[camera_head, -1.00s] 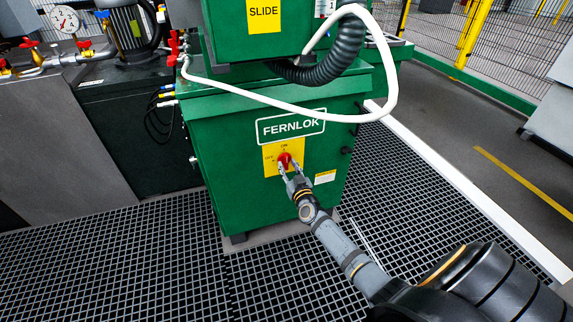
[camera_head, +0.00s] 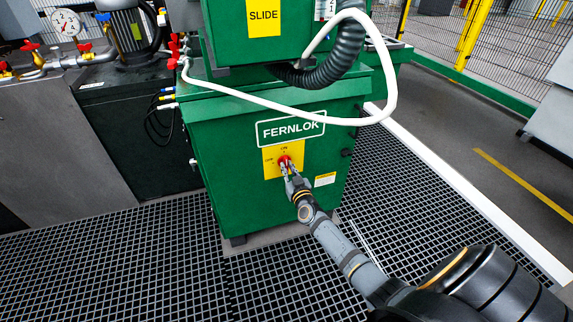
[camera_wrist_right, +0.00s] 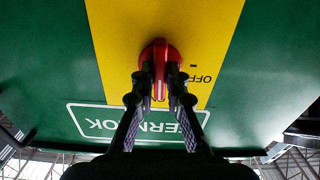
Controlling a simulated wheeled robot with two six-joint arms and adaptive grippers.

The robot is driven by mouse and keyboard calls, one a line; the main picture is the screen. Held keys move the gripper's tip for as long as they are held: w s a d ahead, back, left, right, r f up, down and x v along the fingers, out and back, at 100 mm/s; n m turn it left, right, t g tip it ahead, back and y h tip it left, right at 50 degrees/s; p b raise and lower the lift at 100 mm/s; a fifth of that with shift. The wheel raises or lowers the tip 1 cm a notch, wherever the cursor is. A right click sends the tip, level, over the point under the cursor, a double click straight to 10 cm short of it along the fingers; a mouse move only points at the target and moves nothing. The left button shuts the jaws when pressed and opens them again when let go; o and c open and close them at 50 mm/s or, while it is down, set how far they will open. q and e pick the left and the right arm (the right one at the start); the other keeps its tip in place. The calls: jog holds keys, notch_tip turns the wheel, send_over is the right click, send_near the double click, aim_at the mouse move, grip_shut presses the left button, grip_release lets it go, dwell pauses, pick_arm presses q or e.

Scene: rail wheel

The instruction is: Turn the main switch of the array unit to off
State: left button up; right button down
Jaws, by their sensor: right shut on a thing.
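The main switch (camera_head: 284,160) is a red knob on a yellow plate (camera_head: 270,168) on the front of the green FERNLOK cabinet (camera_head: 225,150). My right gripper (camera_head: 289,171) reaches it from the front and is shut on it. In the right wrist view, the red switch (camera_wrist_right: 158,52) sits between the two dark fingertips (camera_wrist_right: 160,80), with its white-marked grip upright in the picture. The word OFF appears upside down on the plate, right of the switch. The fingers cover part of the knob. My left gripper is not in view.
A white hose (camera_head: 270,106) and a black corrugated hose (camera_head: 325,70) hang above the cabinet front. A dark bench (camera_head: 125,110) with a gauge and red valve handles stands at left. Open grating floor (camera_head: 130,265) lies in front.

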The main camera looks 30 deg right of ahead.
jog(key=n+p, duration=0.1)
jog(key=n, duration=0.1)
jog(key=shift+r+n+p, duration=0.15)
jog(key=shift+n+p, duration=0.15)
jog(key=shift+n, duration=0.1)
jog(key=shift+f+n+p, duration=0.2)
jog(key=shift+n+p, duration=0.1)
jog(key=shift+n, duration=0.4)
jog(key=shift+r+n+p, duration=0.2)
jog(key=shift+n+p, duration=0.2)
jog(key=shift+p, duration=0.05)
jog(key=n+p, duration=0.2)
jog(key=shift+n, duration=0.4)
jog(key=shift+f+n, duration=0.2)
jog(key=shift+n, duration=0.2)
